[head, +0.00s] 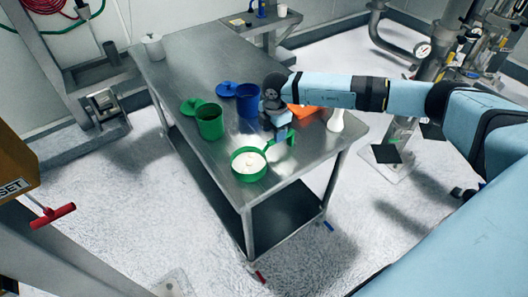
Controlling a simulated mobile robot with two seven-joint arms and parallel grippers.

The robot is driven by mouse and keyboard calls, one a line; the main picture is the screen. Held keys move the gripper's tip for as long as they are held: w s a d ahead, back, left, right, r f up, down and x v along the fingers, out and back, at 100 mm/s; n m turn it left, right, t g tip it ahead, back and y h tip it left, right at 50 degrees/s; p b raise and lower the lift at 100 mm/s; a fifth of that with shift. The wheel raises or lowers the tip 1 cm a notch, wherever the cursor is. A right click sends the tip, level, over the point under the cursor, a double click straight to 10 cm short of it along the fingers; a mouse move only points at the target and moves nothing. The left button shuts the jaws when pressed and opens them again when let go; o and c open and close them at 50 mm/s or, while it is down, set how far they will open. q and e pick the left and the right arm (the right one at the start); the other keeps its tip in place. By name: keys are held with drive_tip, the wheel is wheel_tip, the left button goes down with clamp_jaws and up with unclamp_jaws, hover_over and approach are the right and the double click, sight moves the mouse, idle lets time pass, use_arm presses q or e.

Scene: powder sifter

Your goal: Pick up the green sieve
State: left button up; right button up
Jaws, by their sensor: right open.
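The green sieve (248,178) sits near the front edge of the steel table, with white powder (249,162) in its bowl. Its green handle (285,143) points up and to the right. My right gripper (281,133) is open just above or beside the handle, pointing down. I cannot tell whether it touches the handle. My left gripper is not in view.
On the steel table (190,57) stand a green container (209,122), a blue container (248,103), their lids, an orange object (300,111), a white bottle (336,121) and a white canister (153,48). The table's back half is mostly clear.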

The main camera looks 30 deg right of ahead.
drive_tip(key=f, duration=0.2)
drive_tip(key=f+p, duration=0.1)
drive_tip(key=shift+s+d+f, duration=0.15)
drive_tip(key=shift+d+f, duration=0.15)
drive_tip(key=shift+f, duration=0.55)
clamp_jaws()
drive_tip(key=shift+r, duration=0.15)
wheel_tip(320, 180, up, 20)
drive_tip(key=b, duration=0.3)
idle(1.3)
